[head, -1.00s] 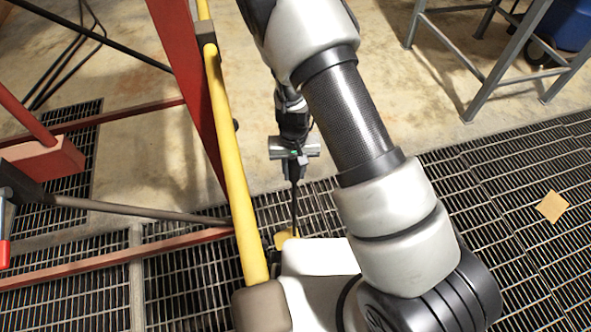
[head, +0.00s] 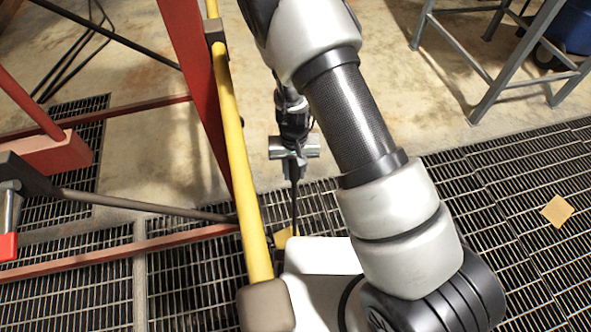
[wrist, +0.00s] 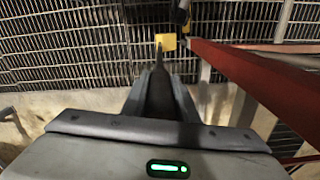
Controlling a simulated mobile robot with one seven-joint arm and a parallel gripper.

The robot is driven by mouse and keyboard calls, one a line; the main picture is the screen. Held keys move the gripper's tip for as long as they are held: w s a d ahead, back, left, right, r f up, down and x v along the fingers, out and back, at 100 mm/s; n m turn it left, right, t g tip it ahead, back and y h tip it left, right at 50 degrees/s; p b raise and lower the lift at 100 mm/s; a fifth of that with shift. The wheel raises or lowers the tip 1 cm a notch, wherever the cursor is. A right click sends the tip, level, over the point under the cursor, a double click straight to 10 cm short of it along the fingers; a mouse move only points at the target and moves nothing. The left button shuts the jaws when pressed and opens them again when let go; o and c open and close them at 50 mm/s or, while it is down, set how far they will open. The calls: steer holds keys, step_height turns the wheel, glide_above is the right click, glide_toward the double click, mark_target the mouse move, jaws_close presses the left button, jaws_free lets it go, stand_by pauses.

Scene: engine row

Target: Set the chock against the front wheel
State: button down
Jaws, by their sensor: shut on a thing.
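The yellow chock (head: 283,238) shows in part low in the middle of the head view, beside the yellow rail. My gripper (head: 294,222) points down over the grating, its thin dark fingers shut on the chock. In the wrist view the chock (wrist: 166,42) shows as a small yellow block at the fingertips (wrist: 159,68). It looks close over the grating, but I cannot tell whether it touches it. My own white body hides part of the chock in the head view. I cannot make out the front wheel in either view.
A red frame (head: 190,80) with a yellow rail (head: 236,150) stands just left of my gripper. Red and grey bars cross at left. A grey metal stand (head: 480,95) is at upper right, near a blue container (head: 570,25). A tan square (head: 557,211) lies on open grating at right.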

steer(key=shift+a+r, duration=0.15)
steer(key=shift+a, duration=0.6)
stand_by(0.4)
stand_by(0.5)
steer(key=c, duration=1.3)
jaws_free()
steer(key=shift+s, duration=0.15)
steer(key=shift+c, duration=0.2)
